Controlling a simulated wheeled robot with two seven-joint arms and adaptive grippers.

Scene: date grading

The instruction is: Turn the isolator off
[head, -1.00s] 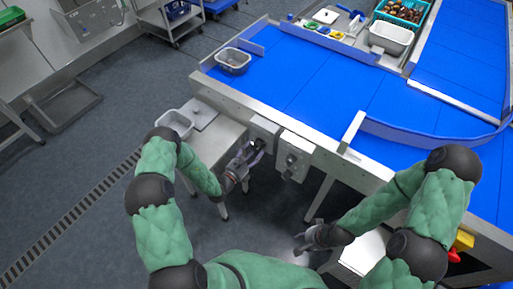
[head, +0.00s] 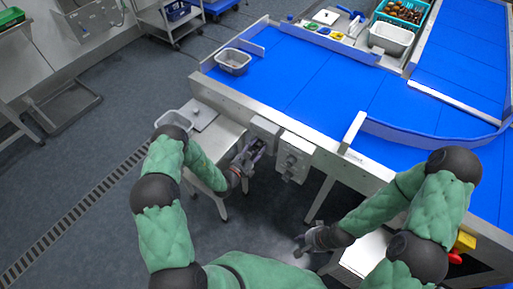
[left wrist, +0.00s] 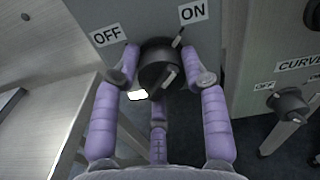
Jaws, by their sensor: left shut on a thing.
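The isolator is a dark round knob (left wrist: 160,66) on a grey box (head: 265,131) at the conveyor's near side. OFF is printed at its upper left and ON at its upper right. The pale bar on the knob slants up to the right, toward ON. My left gripper (head: 253,154) reaches the box, and its purple fingers are shut around the knob in the left wrist view (left wrist: 160,72). The fingers partly hide the knob's edges. My right gripper (head: 301,244) hangs low, away from the box, with its fingers apart and empty.
A second grey box (head: 293,157) with a CURVE label and its own dark knob (left wrist: 290,104) is just to the right. A steel side table (head: 212,136) stands close on the left. The blue conveyor (head: 300,85) lies above and behind. Open floor lies below.

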